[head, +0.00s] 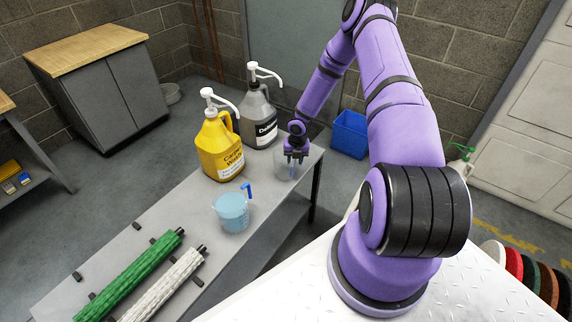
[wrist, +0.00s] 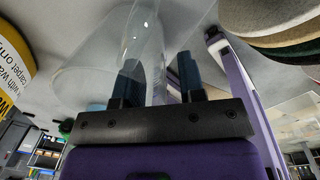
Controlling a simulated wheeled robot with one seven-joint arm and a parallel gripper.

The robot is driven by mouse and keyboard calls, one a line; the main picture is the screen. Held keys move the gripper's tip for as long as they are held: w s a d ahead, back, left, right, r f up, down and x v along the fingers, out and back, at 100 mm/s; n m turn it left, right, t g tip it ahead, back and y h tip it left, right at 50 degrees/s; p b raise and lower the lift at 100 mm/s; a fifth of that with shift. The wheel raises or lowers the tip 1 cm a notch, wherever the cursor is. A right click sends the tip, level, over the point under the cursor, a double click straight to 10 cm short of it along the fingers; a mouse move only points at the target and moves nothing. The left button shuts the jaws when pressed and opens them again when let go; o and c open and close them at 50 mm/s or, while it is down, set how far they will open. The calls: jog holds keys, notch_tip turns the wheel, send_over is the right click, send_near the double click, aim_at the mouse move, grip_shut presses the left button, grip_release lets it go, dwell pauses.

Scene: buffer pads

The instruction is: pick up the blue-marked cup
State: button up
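A clear, empty-looking cup (head: 284,165) stands at the far end of the grey bench; I see no blue mark on it. My gripper (head: 295,158) points down at this cup's right side. In the wrist view, the clear cup (wrist: 90,70) lies in front of my gripper (wrist: 158,82). Its two dark fingers are apart, one on each side of a clear upright strip that looks like the handle. I see no firm contact. A second cup (head: 231,212), with a blue handle and pale blue liquid, stands nearer on the bench, apart from my gripper.
A yellow jug (head: 222,150) and a grey pump jug (head: 258,125) stand close left of the clear cup. Green (head: 130,275) and white (head: 165,287) rollers lie on the near bench. A blue bin (head: 350,134) stands on the floor behind. Round pads (head: 530,275) are at right.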

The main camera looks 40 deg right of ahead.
grip_shut()
